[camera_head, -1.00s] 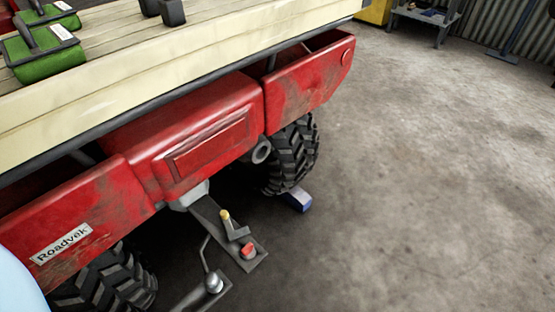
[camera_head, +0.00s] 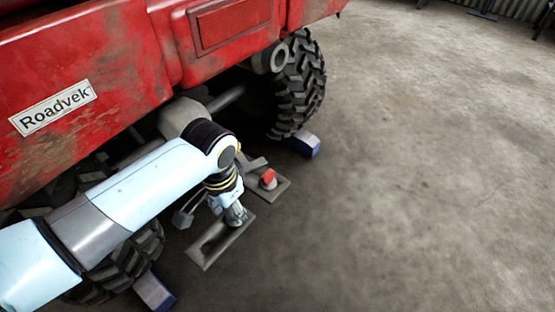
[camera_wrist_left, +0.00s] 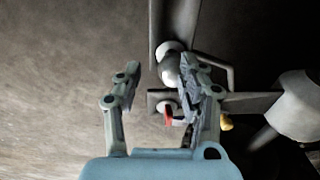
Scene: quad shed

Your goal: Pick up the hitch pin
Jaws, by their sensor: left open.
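A small red-topped piece (camera_head: 268,179) sits on a metal plate (camera_head: 282,190) at the rear hitch of the red vehicle. A yellow-ended piece (camera_wrist_left: 227,122) shows right of the right finger. I cannot tell for certain which of these is the hitch pin. My left gripper (camera_head: 236,214) points down over the hitch, left of the red-topped piece. In the left wrist view my left gripper (camera_wrist_left: 157,78) is open and empty, and its right finger partly covers a round tow ball (camera_wrist_left: 170,66). My right gripper is not in view.
The red vehicle body (camera_head: 120,60) overhangs the hitch. A rear tyre (camera_head: 298,85) stands behind, with a blue chock (camera_head: 305,144) beside it. Another blue chock (camera_head: 155,292) lies at lower left. The concrete floor (camera_head: 430,180) on the right is clear.

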